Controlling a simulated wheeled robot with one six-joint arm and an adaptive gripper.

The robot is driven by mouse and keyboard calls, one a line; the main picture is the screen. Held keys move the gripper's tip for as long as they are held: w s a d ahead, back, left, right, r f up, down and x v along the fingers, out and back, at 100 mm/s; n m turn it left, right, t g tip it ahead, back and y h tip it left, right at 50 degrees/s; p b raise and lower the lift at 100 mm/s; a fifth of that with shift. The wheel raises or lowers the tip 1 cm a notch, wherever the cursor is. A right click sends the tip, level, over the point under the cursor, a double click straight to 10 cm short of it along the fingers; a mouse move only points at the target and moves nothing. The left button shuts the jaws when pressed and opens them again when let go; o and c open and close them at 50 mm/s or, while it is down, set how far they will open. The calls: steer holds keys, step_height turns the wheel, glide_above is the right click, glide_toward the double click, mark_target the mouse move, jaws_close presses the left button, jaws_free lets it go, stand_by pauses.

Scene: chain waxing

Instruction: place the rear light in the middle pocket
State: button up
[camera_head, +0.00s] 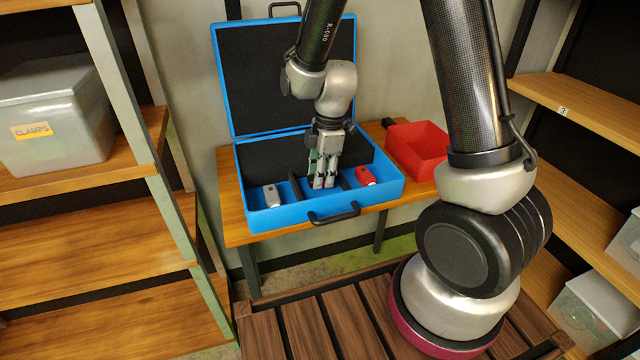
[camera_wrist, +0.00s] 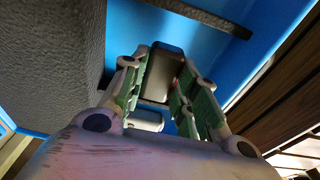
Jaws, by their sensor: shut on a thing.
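The blue case (camera_head: 278,218) stands open on a wooden table, with black dividers forming pockets along its front. My gripper (camera_head: 323,181) points down into the middle pocket, between a grey light (camera_head: 271,195) in the left pocket and a red object with a pale end (camera_head: 365,176) in the right pocket. In the wrist view my fingers (camera_wrist: 160,88) are shut on a dark rounded block (camera_wrist: 160,72), apparently the rear light. In the head view my fingers hide it. I cannot tell whether it touches the pocket floor. A pale cylinder-like piece (camera_wrist: 145,121) shows beyond my fingers.
The raised lid (camera_head: 222,85) stands behind my arm. A red bin (camera_head: 418,150) sits right of the case. The case's black handle (camera_head: 334,214) juts out at the front. Shelves flank the table, with a clamps box (camera_head: 52,115) on the left.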

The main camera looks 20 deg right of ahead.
steer(key=shift+f, duration=1.45)
steer(key=o, duration=1)
steer(key=shift+f, duration=0.15)
